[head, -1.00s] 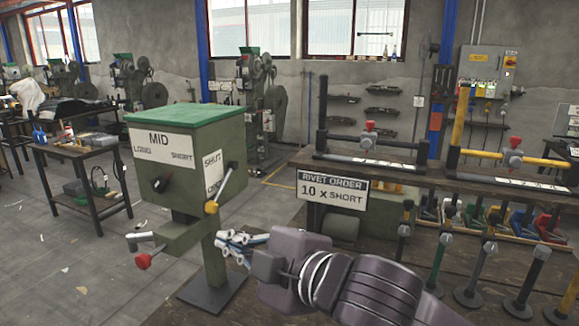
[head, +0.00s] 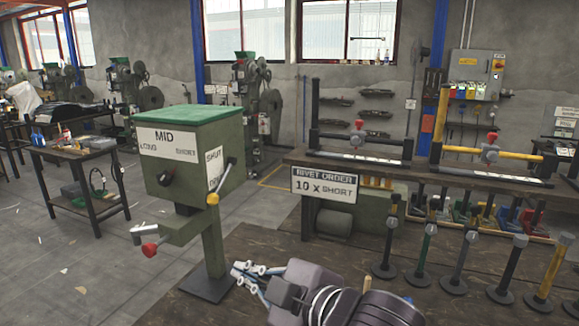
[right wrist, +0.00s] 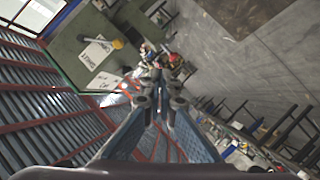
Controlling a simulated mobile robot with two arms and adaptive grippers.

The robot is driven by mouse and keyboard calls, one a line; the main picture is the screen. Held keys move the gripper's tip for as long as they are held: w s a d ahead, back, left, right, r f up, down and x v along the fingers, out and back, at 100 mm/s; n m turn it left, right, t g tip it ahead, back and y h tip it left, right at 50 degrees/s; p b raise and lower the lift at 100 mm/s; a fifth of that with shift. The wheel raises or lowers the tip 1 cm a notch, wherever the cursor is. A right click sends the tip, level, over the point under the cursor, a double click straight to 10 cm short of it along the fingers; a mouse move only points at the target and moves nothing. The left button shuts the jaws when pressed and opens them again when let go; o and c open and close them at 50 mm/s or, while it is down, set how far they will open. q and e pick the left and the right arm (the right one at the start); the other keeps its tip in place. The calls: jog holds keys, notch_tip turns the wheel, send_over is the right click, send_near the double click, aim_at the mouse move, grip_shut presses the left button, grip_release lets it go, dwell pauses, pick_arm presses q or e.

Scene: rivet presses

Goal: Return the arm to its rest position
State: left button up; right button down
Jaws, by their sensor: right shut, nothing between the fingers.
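My right gripper (head: 246,272) reaches in from the bottom of the head view. It is shut and empty, low in front of the wooden bench and to the right of the green machine's post. In the right wrist view, its closed fingers (right wrist: 158,88) meet at the middle, with nothing held. The green machine (head: 192,155) stands on its post with a MID sign, a side lever with a yellow knob (head: 212,198) and a red knob (head: 150,249). The gripper is apart from it. The machine box shows in the right wrist view (right wrist: 80,45). My left gripper is not in view.
A bench with a "10 x SHORT" rivet order sign (head: 325,184) stands right of the machine. Several posts on round bases (head: 455,285) stand on the wooden surface at the right. A black side table (head: 75,155) is at the left. The floor between is open.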

jog(key=s+d+f+m+g+h, duration=0.1)
jog(key=s+d+f+m+h, duration=0.1)
jog(key=s+d+f+m, duration=0.2)
jog(key=s+d+f+m+g+h, duration=0.2)
jog(key=s+d+f+m, duration=0.3)
jog(key=d+f, duration=0.5)
jog(key=s+d+f+m+g+h, duration=0.1)
jog(key=s+d+f+m+h, duration=0.3)
jog(key=f, duration=1.3)
jog(key=shift+s+d+f+m+g, duration=0.1)
jog(key=shift+s+d, duration=0.2)
jog(key=shift+d, duration=0.3)
jog(key=shift+s+d+f+m+g, duration=0.15)
jog(key=shift+s+d, duration=0.1)
jog(key=shift+d, duration=0.4)
jog(key=shift+s+d+f+m+g, duration=0.1)
jog(key=shift+s+d, duration=0.2)
jog(key=shift+d, duration=0.3)
jog(key=s+d+f+m+g+h, duration=0.25)
jog(key=s+d+f, duration=0.35)
jog(key=s, duration=0.4)
notch_tip(320, 180, down, 24)
jog(key=g, duration=0.1)
jog(key=s+d+f+g, duration=0.1)
jog(key=s+d+f, duration=0.2)
jog(key=s+f, duration=1.5)
jog(key=shift+s+n, duration=0.3)
jog(key=shift+n, duration=0.1)
